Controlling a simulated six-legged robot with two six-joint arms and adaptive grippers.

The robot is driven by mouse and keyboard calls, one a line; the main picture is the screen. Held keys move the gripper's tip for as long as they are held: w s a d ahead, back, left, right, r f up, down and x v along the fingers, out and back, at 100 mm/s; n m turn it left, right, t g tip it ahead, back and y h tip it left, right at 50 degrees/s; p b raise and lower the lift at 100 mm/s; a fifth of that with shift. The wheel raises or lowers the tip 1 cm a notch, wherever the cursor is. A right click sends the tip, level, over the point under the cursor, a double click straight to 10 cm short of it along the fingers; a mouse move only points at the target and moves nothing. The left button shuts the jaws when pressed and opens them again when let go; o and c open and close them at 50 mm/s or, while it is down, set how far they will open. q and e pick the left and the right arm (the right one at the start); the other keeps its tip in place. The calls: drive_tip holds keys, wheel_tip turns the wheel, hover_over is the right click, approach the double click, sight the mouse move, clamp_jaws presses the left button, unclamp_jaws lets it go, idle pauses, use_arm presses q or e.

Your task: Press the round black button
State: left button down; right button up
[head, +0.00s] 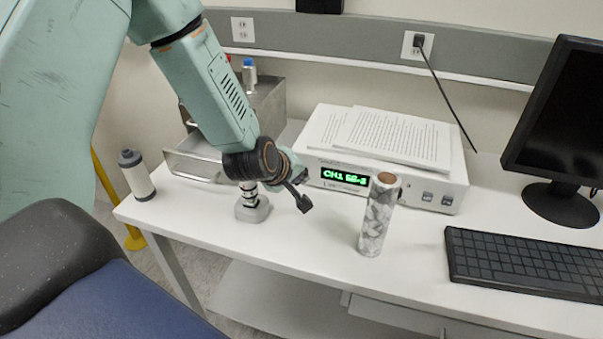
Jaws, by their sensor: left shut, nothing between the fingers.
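A white instrument box (455,183) with a green lit display (345,178) stands on the white table. Small grey switches (437,197) show at the right of its front panel. I cannot make out a round black button; the left end of the panel is partly covered by my left gripper. My left gripper (304,203) is shut and empty, its dark fingertips just in front of the panel's left end and above the table. I cannot tell whether it touches the panel. My right gripper is not in view.
A patterned grey cylinder (377,222) stands upright before the box. A small grey-based fitting (253,211) stands below my left wrist. Printed papers (385,134) lie on the box.

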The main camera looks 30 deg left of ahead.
use_arm(q)
drive_tip(key=shift+s+r, duration=0.1)
drive_tip(key=shift+s, duration=0.05)
drive_tip(key=shift+w+a, duration=0.1)
drive_tip(key=shift+w, duration=0.5)
drive_tip(key=shift+s, duration=0.4)
idle(0.4)
